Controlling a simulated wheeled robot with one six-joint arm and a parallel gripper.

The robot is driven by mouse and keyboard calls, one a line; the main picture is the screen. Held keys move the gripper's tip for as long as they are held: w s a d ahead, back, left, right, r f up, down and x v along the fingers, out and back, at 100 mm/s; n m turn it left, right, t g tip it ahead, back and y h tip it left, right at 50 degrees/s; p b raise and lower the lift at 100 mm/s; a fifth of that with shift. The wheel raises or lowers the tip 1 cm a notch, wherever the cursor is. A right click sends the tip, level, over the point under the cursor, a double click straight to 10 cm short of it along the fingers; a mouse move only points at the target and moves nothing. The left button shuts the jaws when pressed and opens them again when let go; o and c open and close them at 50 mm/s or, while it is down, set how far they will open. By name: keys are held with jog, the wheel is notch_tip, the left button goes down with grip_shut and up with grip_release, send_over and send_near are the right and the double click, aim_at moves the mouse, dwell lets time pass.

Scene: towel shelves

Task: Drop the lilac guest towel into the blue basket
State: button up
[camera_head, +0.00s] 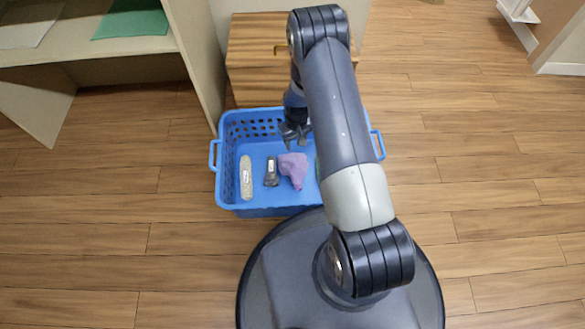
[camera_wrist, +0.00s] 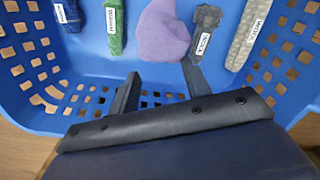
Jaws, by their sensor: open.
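The lilac guest towel (camera_head: 293,168) lies crumpled on the floor of the blue basket (camera_head: 222,190). It also shows in the wrist view (camera_wrist: 163,35) near the top middle. My gripper (camera_head: 295,133) is over the back part of the basket, its fingers apart. In the wrist view the open fingers (camera_wrist: 160,85) hold nothing, and the towel lies beyond them, apart from them. My arm hides the right part of the basket in the head view.
The basket also holds a dark labelled item (camera_head: 271,172), a beige labelled item (camera_head: 246,178), and in the wrist view a green item (camera_wrist: 115,25) and a dark blue one (camera_wrist: 68,15). A wooden cabinet (camera_head: 255,60) stands behind. Shelves with a green towel (camera_head: 130,18) are at left.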

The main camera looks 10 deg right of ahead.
jog(key=shift+o, duration=1)
jog(key=shift+o, duration=0.4)
jog(key=o, duration=0.6)
notch_tip(320, 180, up, 6)
jog(key=p, duration=0.3)
jog(key=shift+f, duration=0.2)
